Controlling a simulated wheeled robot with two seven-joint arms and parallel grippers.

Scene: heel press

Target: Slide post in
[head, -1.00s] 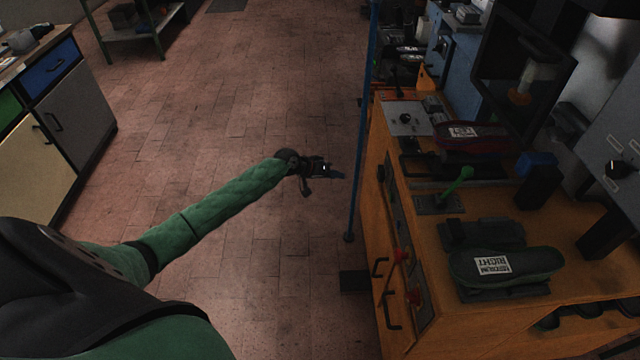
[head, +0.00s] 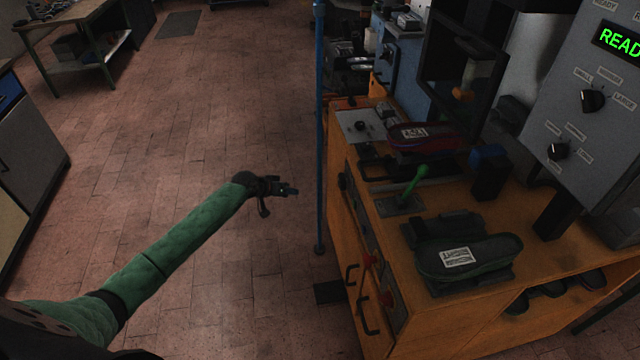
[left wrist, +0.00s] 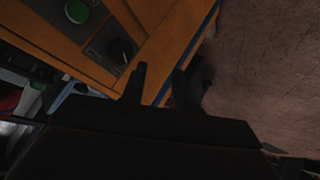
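A dark shoe-shaped form with a white label (head: 495,250) rests on a dark support (head: 440,228) at the near end of the orange press bench (head: 405,240); I cannot tell which part is the post. A second, dark red shoe form with a label (head: 440,139) lies farther back. My left gripper (head: 292,190) is over the floor, left of the bench and apart from both forms. In the left wrist view its two dark fingers (left wrist: 160,78) stand apart with nothing visible between them. My right gripper is not in view.
A green lever (head: 412,184) stands on the bench between the forms. A thin blue upright pole (head: 319,130) stands between my left gripper and the bench. A grey control panel (head: 575,110) with knobs and a green READ display is at right. The floor at left is open.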

